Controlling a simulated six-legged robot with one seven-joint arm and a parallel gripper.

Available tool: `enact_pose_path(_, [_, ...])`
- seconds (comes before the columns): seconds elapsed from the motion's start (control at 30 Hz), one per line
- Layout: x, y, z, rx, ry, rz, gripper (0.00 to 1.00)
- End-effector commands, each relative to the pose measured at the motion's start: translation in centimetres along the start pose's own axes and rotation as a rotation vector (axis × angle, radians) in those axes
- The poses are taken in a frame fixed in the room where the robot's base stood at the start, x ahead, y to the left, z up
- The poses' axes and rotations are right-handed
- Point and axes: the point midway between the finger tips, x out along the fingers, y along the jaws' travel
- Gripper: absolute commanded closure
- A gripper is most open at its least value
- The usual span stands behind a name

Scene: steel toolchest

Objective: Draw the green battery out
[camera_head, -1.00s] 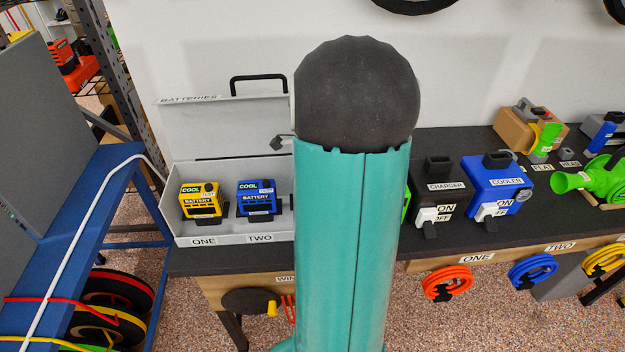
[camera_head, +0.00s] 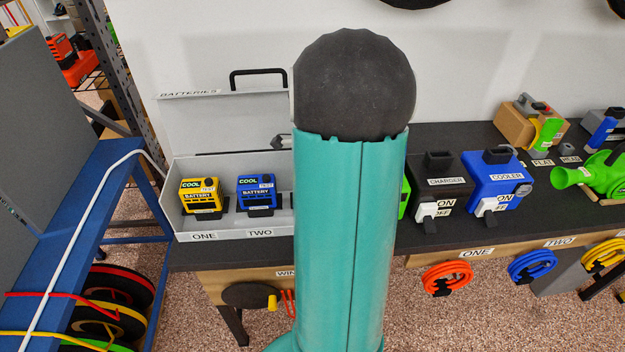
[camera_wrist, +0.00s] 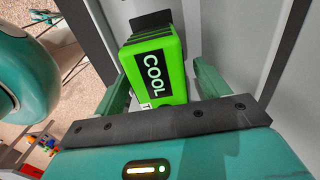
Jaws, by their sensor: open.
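The green battery (camera_wrist: 155,72), lettered COOL, shows in the wrist view inside a light grey case with a dark piece at its far end. My gripper (camera_wrist: 161,78) is open, with one teal finger on each side of the battery. I cannot tell whether the fingers touch it. In the head view my arm hides the gripper and the right part of the BATTERIES case (camera_head: 187,238). A green sliver (camera_head: 404,200) shows right of my arm; I cannot tell what it belongs to.
A yellow battery (camera_head: 201,196) and a blue battery (camera_head: 257,193) sit in the case above labels ONE and TWO. The black charger (camera_head: 440,187) and blue cooler (camera_head: 494,182) stand to the right on the dark bench. The case's raised lid (camera_head: 225,122) stands behind.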

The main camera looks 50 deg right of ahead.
Motion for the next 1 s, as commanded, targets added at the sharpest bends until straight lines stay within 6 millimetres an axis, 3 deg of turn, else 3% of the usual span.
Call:
enact_pose_path(0.23, [-1.2, 0.0, 0.0, 0.0, 0.001, -0.001, 0.26])
enact_pose_path(0.7, [-11.0, -0.1, 0.0, -0.001, 0.0, -0.004, 0.26])
enact_pose_path(0.83, [-12.8, -0.1, 0.0, -0.001, 0.0, -0.003, 0.26])
enact_pose_path(1.0, [-13.8, 0.0, 0.0, -0.001, 0.0, 0.0, 0.26])
